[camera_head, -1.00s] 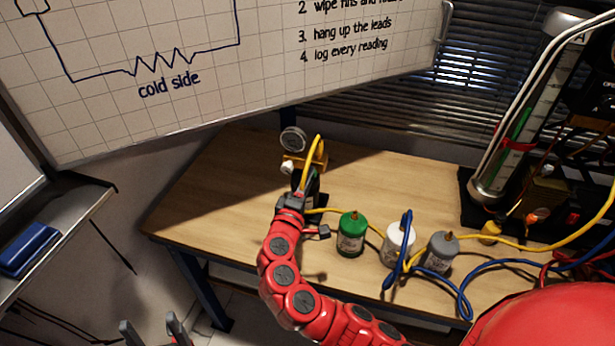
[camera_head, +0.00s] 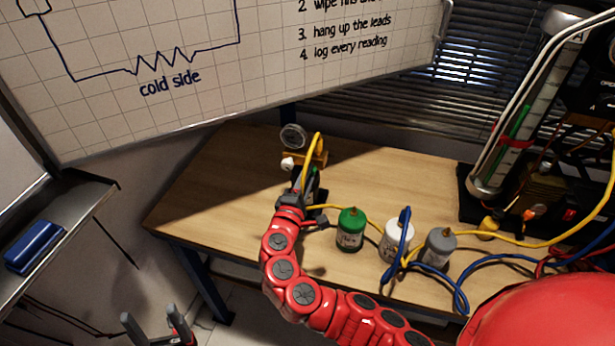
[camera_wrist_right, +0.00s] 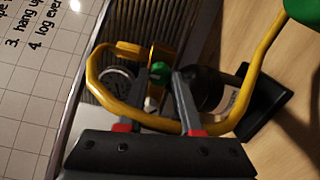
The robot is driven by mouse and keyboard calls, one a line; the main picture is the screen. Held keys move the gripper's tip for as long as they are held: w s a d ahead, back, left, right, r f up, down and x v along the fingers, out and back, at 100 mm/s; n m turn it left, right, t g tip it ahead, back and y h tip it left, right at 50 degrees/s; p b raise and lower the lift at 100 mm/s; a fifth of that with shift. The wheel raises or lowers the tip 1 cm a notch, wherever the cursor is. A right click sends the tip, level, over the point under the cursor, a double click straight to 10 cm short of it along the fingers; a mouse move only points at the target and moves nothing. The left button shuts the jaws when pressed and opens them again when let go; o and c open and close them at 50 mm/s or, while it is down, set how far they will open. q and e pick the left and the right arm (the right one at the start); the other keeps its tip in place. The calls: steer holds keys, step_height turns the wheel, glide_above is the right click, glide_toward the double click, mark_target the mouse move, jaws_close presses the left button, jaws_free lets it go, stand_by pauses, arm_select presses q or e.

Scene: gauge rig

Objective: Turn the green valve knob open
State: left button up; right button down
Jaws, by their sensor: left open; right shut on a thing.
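The green valve knob (camera_wrist_right: 160,71) is on the brass fitting by the gauge (camera_wrist_right: 116,80) in the right wrist view. My right gripper (camera_wrist_right: 145,82) is shut on the knob, its right finger close against it; the left finger's contact is hard to make out. A white knob (camera_head: 288,164) shows on the fitting. My left gripper (camera_head: 152,322) is open and empty, low beyond the table's left front edge.
A yellow hose (camera_head: 318,145) loops over the rig and crosses the right wrist view. A green jar (camera_head: 350,232), a white jar (camera_head: 394,243) and a grey jar (camera_head: 438,247) stand right of my right gripper, with a blue lead by them. The table's back middle (camera_head: 390,175) is clear.

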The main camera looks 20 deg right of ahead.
steer(key=c, duration=0.6)
jaws_free()
steer(key=shift+o, duration=0.2)
steer(key=b+v, duration=0.2)
steer(key=v, duration=1.5)
steer(key=shift+s+b, duration=0.2)
steer(key=shift+b, duration=0.2)
steer(key=shift+a, duration=0.1)
